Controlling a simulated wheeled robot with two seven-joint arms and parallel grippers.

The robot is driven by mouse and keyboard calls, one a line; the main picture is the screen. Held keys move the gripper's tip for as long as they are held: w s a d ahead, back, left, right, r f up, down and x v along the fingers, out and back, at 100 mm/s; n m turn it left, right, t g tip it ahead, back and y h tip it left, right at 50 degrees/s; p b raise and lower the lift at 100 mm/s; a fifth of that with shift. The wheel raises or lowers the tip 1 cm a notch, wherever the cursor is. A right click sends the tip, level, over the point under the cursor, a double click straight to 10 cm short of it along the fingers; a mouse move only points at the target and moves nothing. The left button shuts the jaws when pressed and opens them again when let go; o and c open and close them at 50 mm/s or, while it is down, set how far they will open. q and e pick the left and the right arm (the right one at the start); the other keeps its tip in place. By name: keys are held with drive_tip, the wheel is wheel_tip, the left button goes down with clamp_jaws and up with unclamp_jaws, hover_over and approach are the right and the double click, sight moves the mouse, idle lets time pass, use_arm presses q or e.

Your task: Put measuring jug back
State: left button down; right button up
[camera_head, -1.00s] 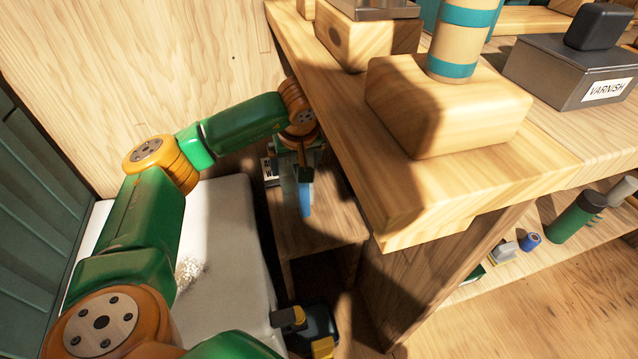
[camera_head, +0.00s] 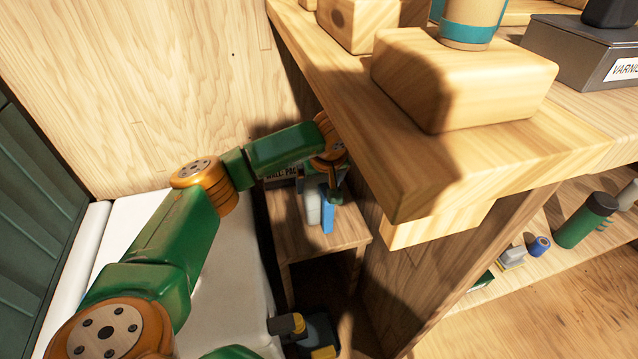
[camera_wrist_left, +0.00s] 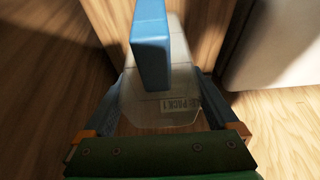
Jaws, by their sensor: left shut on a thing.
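The measuring jug has a clear, greyish body (camera_head: 312,203) and a blue handle (camera_head: 328,218). My left gripper (camera_head: 326,188) is shut on it, above or at the small wooden table (camera_head: 345,232) beside the workbench; whether the jug touches the table I cannot tell. In the left wrist view the blue handle (camera_wrist_left: 151,45) and the clear body (camera_wrist_left: 165,105) sit between the fingers of my left gripper (camera_wrist_left: 162,88). Printed lettering shows at the clear body. My right gripper is not in view.
The thick workbench edge (camera_head: 440,185) overhangs close right of my left wrist, with a wooden block (camera_head: 465,80) on top. A white padded surface (camera_head: 150,225) lies left of the table. A dark item with yellow parts (camera_head: 318,332) is below. A low shelf (camera_head: 520,275) stands right.

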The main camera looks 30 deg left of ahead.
sight(323, 184)
use_arm(q)
unclamp_jaws()
drive_tip(key=shift+f, duration=0.1)
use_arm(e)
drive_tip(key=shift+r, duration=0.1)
use_arm(q)
drive_tip(key=p+v, duration=0.2)
drive_tip(key=v, duration=0.5)
drive_tip(key=shift+p, duration=0.3)
drive_tip(key=shift+s+d+r, duration=0.1)
drive_tip(key=shift+r, duration=0.3)
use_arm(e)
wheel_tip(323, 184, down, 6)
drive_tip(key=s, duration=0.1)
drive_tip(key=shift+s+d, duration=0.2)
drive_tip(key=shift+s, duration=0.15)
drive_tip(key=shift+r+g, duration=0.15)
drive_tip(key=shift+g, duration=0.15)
